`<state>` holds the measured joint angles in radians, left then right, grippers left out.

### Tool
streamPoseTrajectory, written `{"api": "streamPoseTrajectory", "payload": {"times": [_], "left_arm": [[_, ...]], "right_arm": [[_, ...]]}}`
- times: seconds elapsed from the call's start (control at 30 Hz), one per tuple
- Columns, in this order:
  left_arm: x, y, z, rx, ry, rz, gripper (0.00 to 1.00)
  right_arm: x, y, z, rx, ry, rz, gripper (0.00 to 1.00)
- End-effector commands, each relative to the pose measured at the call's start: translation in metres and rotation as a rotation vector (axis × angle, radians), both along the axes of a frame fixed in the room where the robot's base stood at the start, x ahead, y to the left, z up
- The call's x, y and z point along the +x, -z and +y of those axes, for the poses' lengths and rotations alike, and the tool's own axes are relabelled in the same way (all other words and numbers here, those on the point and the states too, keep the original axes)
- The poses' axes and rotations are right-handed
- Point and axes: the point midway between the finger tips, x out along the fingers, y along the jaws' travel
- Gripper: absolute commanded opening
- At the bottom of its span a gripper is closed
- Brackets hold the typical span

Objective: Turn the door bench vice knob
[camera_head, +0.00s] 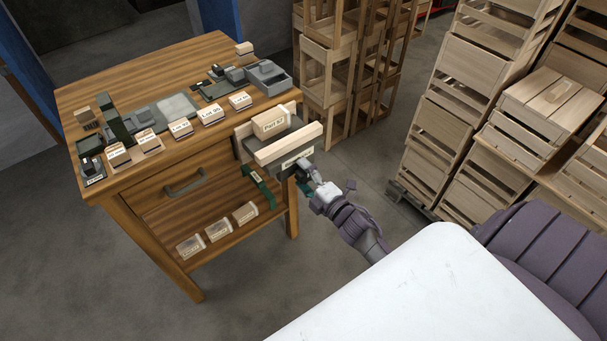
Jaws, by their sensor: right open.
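A wooden workbench (150,75) stands left of centre. A vice (262,155) with pale wooden jaws is mounted at its right front corner. A wooden block with a printed label (271,123) sits at the vice jaws. The vice's front plate (297,160) bears a small label. My right gripper (307,176) is at the front of the vice, just below that plate. It is open; the vice knob is hidden or too small to make out behind it, so I cannot tell if they touch. My left gripper is not in view.
Several labelled blocks (181,128) line the bench's front edge, with grey trays behind. A drawer handle (184,183) sticks out below. More blocks (218,229) lie on the lower shelf. Stacked wooden crates (462,85) stand at the right. Grey floor (365,168) is clear between.

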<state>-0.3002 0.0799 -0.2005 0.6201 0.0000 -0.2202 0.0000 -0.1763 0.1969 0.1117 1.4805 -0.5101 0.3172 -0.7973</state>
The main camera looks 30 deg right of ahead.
Motion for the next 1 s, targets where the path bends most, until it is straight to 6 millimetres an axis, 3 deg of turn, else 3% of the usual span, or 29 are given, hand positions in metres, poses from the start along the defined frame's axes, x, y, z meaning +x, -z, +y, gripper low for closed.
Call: {"api": "streamPoseTrajectory", "payload": {"times": [0.27,0.7,1.0], "left_arm": [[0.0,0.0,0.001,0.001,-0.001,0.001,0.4],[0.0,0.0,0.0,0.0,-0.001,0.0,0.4],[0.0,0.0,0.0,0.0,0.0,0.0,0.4]], "right_arm": [[-0.015,0.0,-0.001,0.0,0.0,0.001,0.77],[-0.102,0.001,-0.008,0.001,0.001,0.003,0.77],[-0.12,0.0,-0.009,0.001,0.0,0.0,0.77]]}}
